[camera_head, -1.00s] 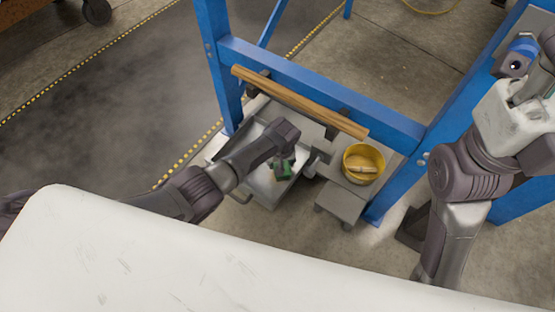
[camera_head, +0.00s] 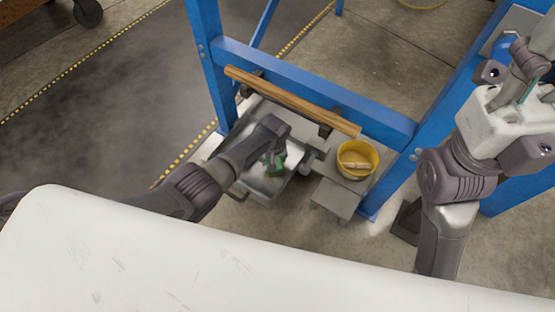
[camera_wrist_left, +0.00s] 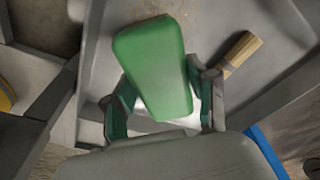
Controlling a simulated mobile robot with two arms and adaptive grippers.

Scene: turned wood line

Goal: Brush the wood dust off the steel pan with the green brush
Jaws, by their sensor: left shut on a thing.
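In the head view my left gripper (camera_head: 272,160) reaches down over the grey steel pan (camera_head: 240,187), under the blue frame. It is shut on the green brush (camera_head: 276,166). In the left wrist view the green brush (camera_wrist_left: 158,70) sits between the fingers, its block covering part of the pan (camera_wrist_left: 225,18). Its underside is hidden, so I cannot tell whether it touches the pan. Tan wood dust (camera_wrist_left: 172,8) shows thinly on the pan beyond the brush. My right gripper (camera_head: 525,85) is raised at the right edge; its fingers are unclear.
A yellow bucket (camera_head: 344,158) with wooden pieces inside stands right of the pan. A wooden rod (camera_head: 290,101) lies along the blue frame (camera_head: 300,83) above. A tan piece (camera_wrist_left: 240,52) lies in the pan by my finger. A white surface (camera_head: 150,255) fills the foreground.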

